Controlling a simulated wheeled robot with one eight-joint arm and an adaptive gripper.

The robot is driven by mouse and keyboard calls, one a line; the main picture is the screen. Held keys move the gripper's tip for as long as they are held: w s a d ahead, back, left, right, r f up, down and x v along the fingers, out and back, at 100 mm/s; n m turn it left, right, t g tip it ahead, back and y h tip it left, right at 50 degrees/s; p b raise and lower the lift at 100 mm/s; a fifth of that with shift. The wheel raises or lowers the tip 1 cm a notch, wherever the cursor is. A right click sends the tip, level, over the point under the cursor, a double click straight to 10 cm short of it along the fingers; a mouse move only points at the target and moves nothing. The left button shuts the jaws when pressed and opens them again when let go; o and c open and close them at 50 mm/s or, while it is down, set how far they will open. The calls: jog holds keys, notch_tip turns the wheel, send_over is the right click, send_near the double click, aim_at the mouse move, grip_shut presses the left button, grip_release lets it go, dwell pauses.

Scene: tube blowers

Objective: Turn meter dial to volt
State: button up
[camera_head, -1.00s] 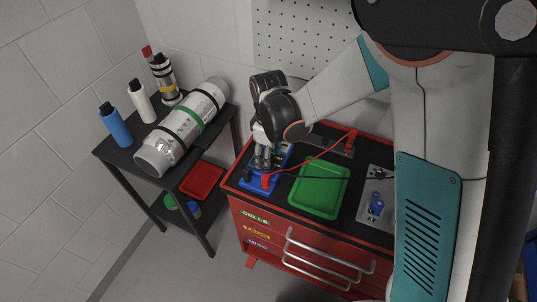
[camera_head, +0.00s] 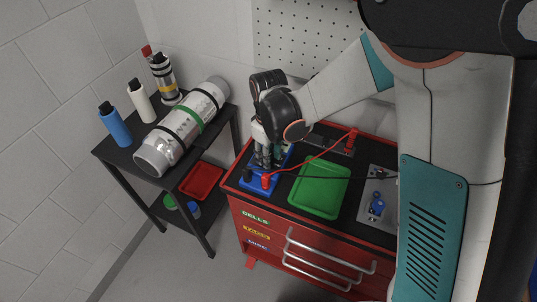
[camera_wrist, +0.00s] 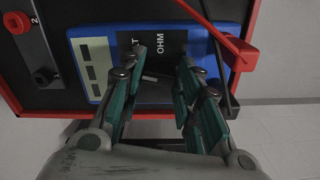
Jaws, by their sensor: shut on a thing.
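The blue meter (camera_head: 256,184) lies on the left end of the red cabinet's black top. In the wrist view its blue case (camera_wrist: 222,72) shows a pale display (camera_wrist: 95,66) and a dark face with the label OHM and a partly covered label ending in T. My gripper (camera_head: 263,163) points down over the meter. In the wrist view my gripper (camera_wrist: 159,78) has its fingers on both sides of the dark dial (camera_wrist: 157,92) and is shut on it. A small light mark shows between the fingers. The dial's exact pointing is hard to tell.
A red probe (camera_head: 266,181) stands at the meter, with red and black leads running right. A green tray (camera_head: 319,190) and a grey metal plate (camera_head: 377,203) lie to the right. The black side table (camera_head: 112,158) holds bottles and a large cylinder (camera_head: 182,128).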

jog(key=m, duration=0.5)
jog(key=shift+s+m+b, duration=0.1)
jog(key=shift+m+b, duration=0.3)
dwell(0.4)
jog(key=o, duration=1.1)
notch_tip(320, 180, up, 12)
